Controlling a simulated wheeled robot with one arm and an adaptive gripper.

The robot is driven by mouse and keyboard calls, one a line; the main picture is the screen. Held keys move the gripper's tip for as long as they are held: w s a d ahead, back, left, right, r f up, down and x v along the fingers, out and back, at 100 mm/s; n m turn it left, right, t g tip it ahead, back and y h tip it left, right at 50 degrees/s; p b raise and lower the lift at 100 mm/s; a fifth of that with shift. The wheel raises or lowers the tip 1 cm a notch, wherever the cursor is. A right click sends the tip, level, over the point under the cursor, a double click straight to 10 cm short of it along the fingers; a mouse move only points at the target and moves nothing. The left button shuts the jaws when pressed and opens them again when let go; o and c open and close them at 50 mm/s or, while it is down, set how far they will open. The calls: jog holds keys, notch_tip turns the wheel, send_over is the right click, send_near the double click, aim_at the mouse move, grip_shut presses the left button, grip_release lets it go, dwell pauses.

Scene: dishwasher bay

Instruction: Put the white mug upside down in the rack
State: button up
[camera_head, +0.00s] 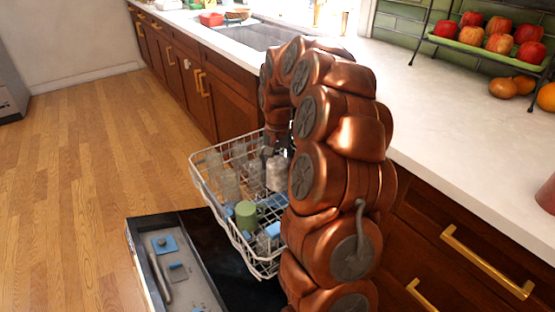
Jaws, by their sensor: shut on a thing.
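The white mug (278,174) is in the upper part of the dish rack (204,189), close to the rack's right side and beside my copper arm. My gripper (274,156) is dark, points down over the mug and is shut on it. The fingers are small in this view and partly hidden by my arm. I cannot tell for sure whether the mug is inverted or whether it touches the rack floor. The white wire rack is pulled out, and its right side is hidden behind my arm.
Several clear glasses (226,181) stand at the rack's left. A green cup (246,215) and blue items stand nearer the front. The open dishwasher door (190,266) lies below. The counter (455,130) holds a fruit stand at right. The wood floor at left is clear.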

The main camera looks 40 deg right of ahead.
jog(key=shift+f+b, duration=1.6)
jog(key=shift+f, duration=4)
jog(key=shift+f, duration=0.55)
jog(key=o, duration=1.2)
